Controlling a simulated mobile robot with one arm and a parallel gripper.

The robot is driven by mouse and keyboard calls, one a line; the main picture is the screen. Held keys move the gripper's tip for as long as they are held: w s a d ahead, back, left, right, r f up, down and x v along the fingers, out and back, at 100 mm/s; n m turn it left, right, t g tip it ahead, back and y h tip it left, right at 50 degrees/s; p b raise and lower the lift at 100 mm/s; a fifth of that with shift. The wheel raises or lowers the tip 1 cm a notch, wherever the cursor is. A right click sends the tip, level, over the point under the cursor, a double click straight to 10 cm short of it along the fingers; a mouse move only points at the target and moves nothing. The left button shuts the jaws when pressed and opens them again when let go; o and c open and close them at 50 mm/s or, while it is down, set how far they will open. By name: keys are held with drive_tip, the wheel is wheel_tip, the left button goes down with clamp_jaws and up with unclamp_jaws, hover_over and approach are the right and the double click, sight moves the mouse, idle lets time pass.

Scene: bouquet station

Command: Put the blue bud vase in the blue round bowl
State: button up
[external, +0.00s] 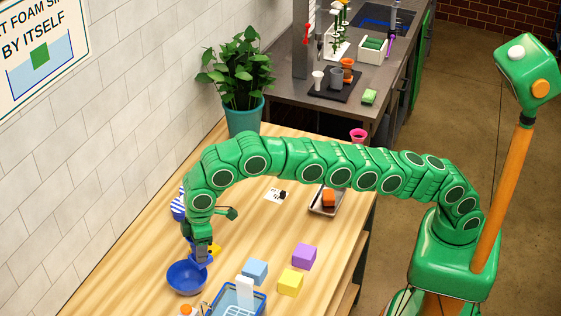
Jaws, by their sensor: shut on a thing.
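The blue round bowl (183,281) sits on the wooden table near the wall side, in the lower left of the external view. My gripper (202,254) points down at the bowl's far right side. It is shut on a small blue thing, which looks like the blue bud vase (200,259). The vase is mostly hidden by my gripper, and its lower part overlaps the bowl in the picture. I cannot tell whether it touches the bowl.
A blue basket (262,302) with a white item stands right of the bowl. Blue (255,271), yellow (290,282) and purple (304,257) blocks lie beyond it. A tray (318,208) and potted plant (242,116) stand farther back.

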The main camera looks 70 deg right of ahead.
drive_tip(key=shift+a+f, duration=0.1)
drive_tip(key=shift+w+f, duration=0.15)
drive_tip(key=shift+f, duration=1.55)
drive_tip(key=shift+f, duration=0.15)
drive_tip(key=o, duration=1.3)
drive_tip(key=shift+s+d+r, duration=0.1)
drive_tip(key=shift+d+r, duration=0.05)
drive_tip(key=shift+r, duration=1.6)
drive_tip(key=shift+s+d+r, duration=0.1)
drive_tip(key=shift+r, duration=1.6)
drive_tip(key=shift+s+r, duration=0.1)
drive_tip(key=shift+r, duration=0.3)
